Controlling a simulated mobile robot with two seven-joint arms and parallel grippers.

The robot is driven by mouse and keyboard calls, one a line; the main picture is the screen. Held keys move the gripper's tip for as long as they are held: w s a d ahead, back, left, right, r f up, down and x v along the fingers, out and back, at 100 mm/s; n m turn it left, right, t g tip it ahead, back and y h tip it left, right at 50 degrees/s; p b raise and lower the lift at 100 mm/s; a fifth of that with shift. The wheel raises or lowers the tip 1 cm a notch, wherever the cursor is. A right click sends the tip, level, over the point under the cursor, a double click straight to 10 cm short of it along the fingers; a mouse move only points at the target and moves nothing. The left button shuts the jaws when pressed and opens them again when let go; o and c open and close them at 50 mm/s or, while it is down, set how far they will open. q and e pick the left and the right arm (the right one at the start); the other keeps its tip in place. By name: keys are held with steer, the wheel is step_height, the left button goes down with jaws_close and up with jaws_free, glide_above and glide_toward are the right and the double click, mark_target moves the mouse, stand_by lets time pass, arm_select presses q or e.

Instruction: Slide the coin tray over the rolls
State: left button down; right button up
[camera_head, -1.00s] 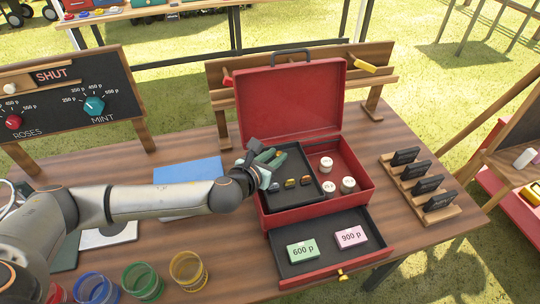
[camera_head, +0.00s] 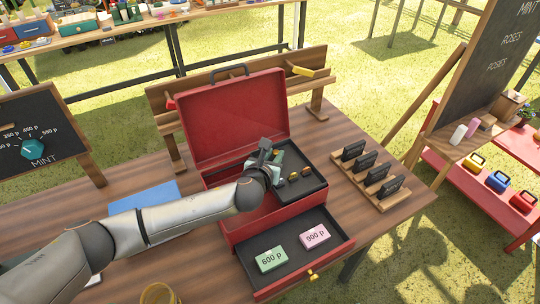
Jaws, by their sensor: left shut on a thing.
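The open red cash box (camera_head: 225,125) stands on the table with its lid raised. The black coin tray (camera_head: 316,182), with coins in it, lies at the right side of the box interior. No coin rolls show; the tray covers the right side where they stood. My left gripper (camera_head: 275,160) reaches in from the left and is shut at the tray's left part; the exact contact is hidden by the gripper itself. My left forearm hides much of the box's left interior. My right gripper is not in view.
A wooden rack (camera_head: 362,185) of black tags stands right of the box. A blue folder (camera_head: 143,200) lies left.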

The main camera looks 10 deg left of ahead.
arm_select(q)
steer(key=c, duration=1.1)
jaws_free()
steer(key=shift+d+r, duration=0.1)
steer(key=shift+c, duration=0.2)
steer(key=shift+o, duration=0.7)
steer(key=shift+w+d, duration=0.1)
steer(key=shift+w, duration=0.05)
steer(key=v, duration=1.2)
steer(key=shift+s+p, duration=0.25)
steer(key=shift+p, duration=0.2)
